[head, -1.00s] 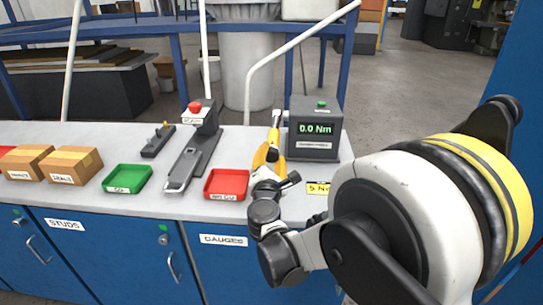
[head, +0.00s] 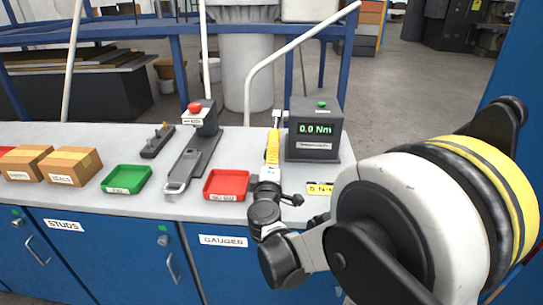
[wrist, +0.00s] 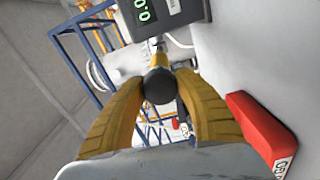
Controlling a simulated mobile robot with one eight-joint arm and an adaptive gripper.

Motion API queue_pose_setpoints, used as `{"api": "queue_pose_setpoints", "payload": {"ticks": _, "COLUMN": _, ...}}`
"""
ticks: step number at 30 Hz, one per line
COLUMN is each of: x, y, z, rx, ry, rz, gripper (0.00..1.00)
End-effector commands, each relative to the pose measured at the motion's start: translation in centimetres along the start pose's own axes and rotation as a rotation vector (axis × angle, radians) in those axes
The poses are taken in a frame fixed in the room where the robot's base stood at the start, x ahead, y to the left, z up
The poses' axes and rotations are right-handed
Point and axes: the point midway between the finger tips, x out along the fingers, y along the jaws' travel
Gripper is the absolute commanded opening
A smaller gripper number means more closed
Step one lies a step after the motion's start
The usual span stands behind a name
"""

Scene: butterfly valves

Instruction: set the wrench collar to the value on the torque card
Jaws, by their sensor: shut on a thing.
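The torque wrench (head: 277,120) stands at the bench's back, left of the grey readout box, its silver end showing above my gripper (head: 272,151). In the wrist view, my yellow fingers (wrist: 166,88) are shut around the wrench's dark round end (wrist: 159,86). The collar's setting cannot be read. The yellow torque card (head: 319,189) lies at the bench's front right, partly covered by my arm. It seems to read 5 Nm.
The readout box (head: 314,132) shows 0.0 Nm. A red tray (head: 226,186) lies just left of my gripper, with a green tray (head: 127,180) further left. A grey fixture with a red button (head: 195,107) stands between them. Cardboard boxes (head: 70,168) sit at the left.

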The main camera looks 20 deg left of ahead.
Motion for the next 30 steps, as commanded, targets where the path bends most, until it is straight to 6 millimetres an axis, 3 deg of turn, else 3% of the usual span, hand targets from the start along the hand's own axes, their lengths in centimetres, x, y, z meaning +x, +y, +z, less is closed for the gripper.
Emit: {"api": "queue_pose_setpoints", "payload": {"ticks": 30, "x": 0.02, "y": 0.05, "z": -0.05, "rx": 0.941, "ry": 0.001, "rz": 0.015, "gripper": 0.07}}
